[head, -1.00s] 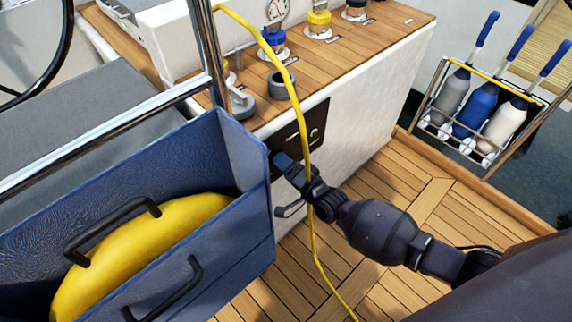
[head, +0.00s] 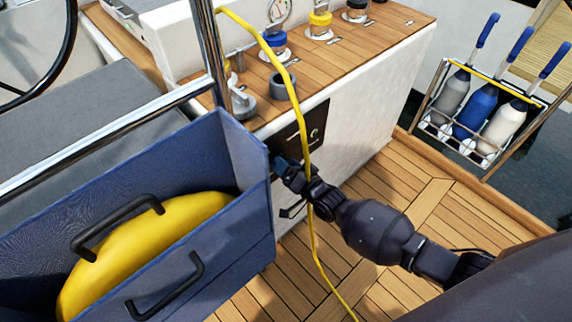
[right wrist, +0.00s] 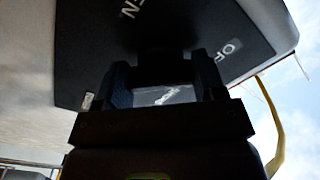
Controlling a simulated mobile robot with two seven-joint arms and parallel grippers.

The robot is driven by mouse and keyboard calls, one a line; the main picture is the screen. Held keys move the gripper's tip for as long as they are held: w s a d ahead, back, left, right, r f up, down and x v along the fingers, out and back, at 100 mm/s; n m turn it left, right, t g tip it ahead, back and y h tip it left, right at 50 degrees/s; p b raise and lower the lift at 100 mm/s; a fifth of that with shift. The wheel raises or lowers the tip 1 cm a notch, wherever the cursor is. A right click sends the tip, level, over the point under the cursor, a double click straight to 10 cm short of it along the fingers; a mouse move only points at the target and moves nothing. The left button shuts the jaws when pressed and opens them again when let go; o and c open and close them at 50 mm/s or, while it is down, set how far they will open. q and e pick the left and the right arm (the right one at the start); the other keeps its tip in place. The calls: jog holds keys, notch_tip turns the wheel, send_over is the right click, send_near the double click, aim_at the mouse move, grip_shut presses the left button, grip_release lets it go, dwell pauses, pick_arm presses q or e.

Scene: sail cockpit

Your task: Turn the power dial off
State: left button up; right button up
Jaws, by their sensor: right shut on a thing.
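A dark switch panel (head: 312,122) is set in the white side of the cockpit console. My right gripper (head: 280,165) reaches to its lower left part, beside the blue box. In the right wrist view the panel (right wrist: 90,45) fills the upper part, with parts of white lettering, "OF" at right and an "N" at top. There my right gripper (right wrist: 163,85) is shut on the power dial (right wrist: 166,96), whose pale marked part shows between the fingers. The dial's angle is hard to tell, and in the head view the dial is hidden. My left gripper is not in view.
The blue box (head: 240,160) with a yellow rounded thing (head: 140,245) stands close left of my gripper. A yellow line (head: 303,130) hangs across my right arm. A steel rail (head: 100,135) runs above the box. The slatted deck (head: 400,190) is free at right.

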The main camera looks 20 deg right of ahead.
jog(key=o, duration=0.9)
jog(key=shift+p+v, duration=0.9)
jog(key=shift+v, duration=4.5)
